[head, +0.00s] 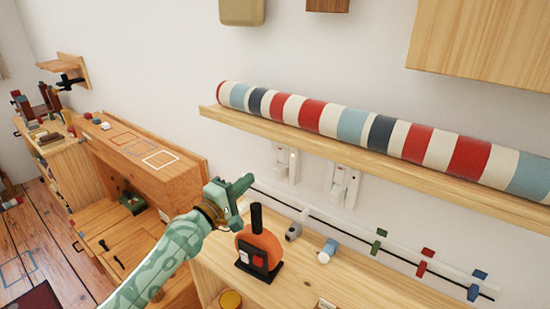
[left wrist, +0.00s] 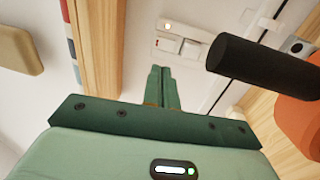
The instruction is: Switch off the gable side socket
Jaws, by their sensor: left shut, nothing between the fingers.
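Two white socket plates sit on the wall under the shelf: a left one (head: 286,163) and a right one (head: 342,186). I cannot tell which is the gable side one. My left gripper (head: 246,183) is shut and empty, in front of the wall, to the left of and a little below the left plate in the head view. In the left wrist view, my shut fingertips (left wrist: 164,72) point toward a white socket plate (left wrist: 183,38) with rockers and a small lit spot. A gap seems to remain between fingertips and plate. My right gripper is not in view.
An orange rounded object with a black top (head: 259,245) stands on the wooden bench (head: 226,268) close below my gripper. A wooden shelf (head: 300,139) with a striped roll (head: 365,130) juts out above the sockets. A rail with coloured clips (head: 381,239) runs below them.

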